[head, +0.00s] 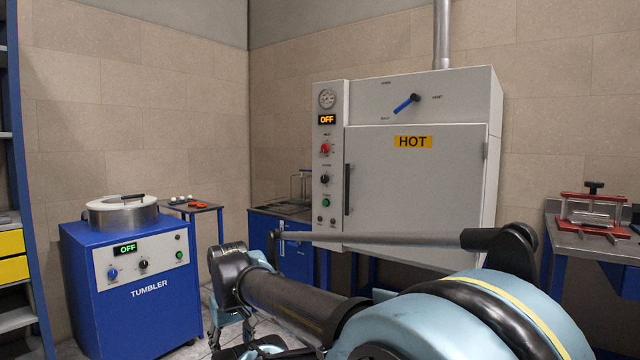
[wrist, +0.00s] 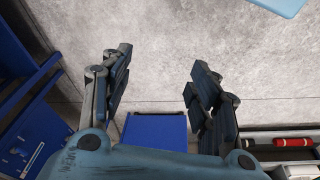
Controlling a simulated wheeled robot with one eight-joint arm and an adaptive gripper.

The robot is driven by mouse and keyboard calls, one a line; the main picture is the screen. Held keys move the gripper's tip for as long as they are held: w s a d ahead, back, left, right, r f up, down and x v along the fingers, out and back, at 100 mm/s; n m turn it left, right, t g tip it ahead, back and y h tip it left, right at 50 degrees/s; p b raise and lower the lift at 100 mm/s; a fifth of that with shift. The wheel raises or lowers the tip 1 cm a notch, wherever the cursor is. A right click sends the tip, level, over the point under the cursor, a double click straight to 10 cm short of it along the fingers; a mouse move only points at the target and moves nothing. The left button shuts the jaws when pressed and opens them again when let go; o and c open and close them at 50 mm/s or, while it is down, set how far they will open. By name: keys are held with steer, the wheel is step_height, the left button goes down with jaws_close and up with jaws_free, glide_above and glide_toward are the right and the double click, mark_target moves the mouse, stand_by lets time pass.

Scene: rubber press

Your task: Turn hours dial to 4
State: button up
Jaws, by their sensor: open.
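The blue tumbler machine (head: 135,295) stands at the left in the head view, with a display reading OFF. Its front panel carries a blue dial (head: 112,274), a black dial (head: 143,265) and a green button (head: 180,255). The white oven (head: 415,190), labelled HOT, has a red knob (head: 325,148), a black knob (head: 325,179) and a green button (head: 325,203) on its left panel. Dial lettering is too small to read, so I cannot tell which is the hours dial. My gripper (wrist: 160,78) is open and empty, apart from both machines, over grey floor in the wrist view.
My arm crosses the lower middle of the head view. A blue shelf with yellow bins (head: 12,256) is at the far left. A small table (head: 195,207) stands behind the tumbler. A workbench with a red press (head: 592,208) is at the right.

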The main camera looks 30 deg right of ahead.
steer(key=w+d+r+n+t+h, duration=0.1)
steer(key=w+d+r+n+h, duration=0.35)
steer(key=w+d+r, duration=0.7)
steer(key=w+d+r+n+t+h, duration=0.1)
steer(key=w+d+r+n+h, duration=0.35)
steer(key=w+d+r, duration=0.7)
steer(key=n+t+h, duration=0.1)
steer(key=n+h, duration=0.7)
steer(key=n, duration=0.2)
glide_toward(323, 179)
steer(key=x, duration=0.8)
steer(key=shift+d, duration=0.3)
steer(key=c, duration=1.1)
